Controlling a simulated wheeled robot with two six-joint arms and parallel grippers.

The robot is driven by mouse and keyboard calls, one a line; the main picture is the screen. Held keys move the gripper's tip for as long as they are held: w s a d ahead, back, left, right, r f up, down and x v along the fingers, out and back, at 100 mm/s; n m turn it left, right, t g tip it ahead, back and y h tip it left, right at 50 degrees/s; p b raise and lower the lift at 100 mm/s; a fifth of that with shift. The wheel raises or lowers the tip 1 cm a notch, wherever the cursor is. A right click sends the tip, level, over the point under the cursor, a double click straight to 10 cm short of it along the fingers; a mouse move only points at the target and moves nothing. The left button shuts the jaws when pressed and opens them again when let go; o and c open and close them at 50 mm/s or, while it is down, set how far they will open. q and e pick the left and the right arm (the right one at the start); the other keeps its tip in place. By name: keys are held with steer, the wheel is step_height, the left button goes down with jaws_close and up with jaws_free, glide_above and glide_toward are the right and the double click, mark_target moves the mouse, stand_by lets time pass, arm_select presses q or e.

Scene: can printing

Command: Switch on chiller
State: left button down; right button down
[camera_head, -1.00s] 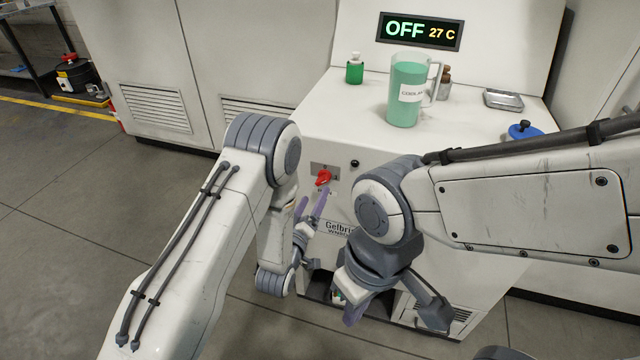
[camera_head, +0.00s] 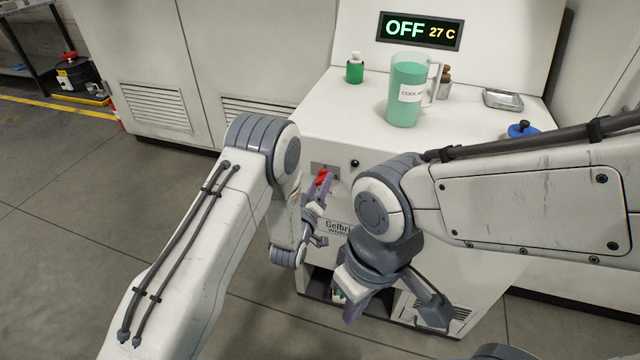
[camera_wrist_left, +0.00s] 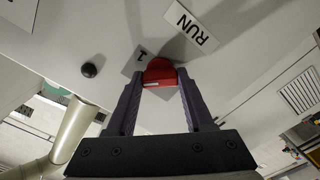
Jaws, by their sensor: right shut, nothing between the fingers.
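The chiller (camera_head: 450,130) is a white cabinet whose display (camera_head: 420,31) reads OFF 27 C. A red rotary knob (camera_head: 321,177) sits on a grey plate on its front; in the left wrist view the knob (camera_wrist_left: 160,72) lies between the fingertips, near a plate marked RUN. My left gripper (camera_head: 317,184) is at the knob, with one finger on either side of it; the left wrist view also shows these fingers (camera_wrist_left: 161,80). I cannot tell whether they press on it. My right gripper (camera_head: 354,308) is shut and empty, low in front of the cabinet.
On the cabinet top stand a coolant jug (camera_head: 405,94), a green bottle (camera_head: 355,69), a brown bottle (camera_head: 445,84), a metal tray (camera_head: 503,100) and a blue-lidded item (camera_head: 524,130). A black button (camera_head: 355,163) is right of the knob. Floor at left is clear.

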arm_select(q)
steer(key=shift+f+m+b, duration=0.1)
steer(key=shift+m+b, duration=0.2)
steer(key=m+b, duration=0.2)
steer(key=m, duration=0.1)
steer(key=shift+m, duration=0.3)
steer(key=shift+m+b, duration=0.85)
steer(key=shift+m, duration=1.25)
steer(key=shift+c, duration=1.4)
jaws_free()
steer(key=shift+s, duration=0.1)
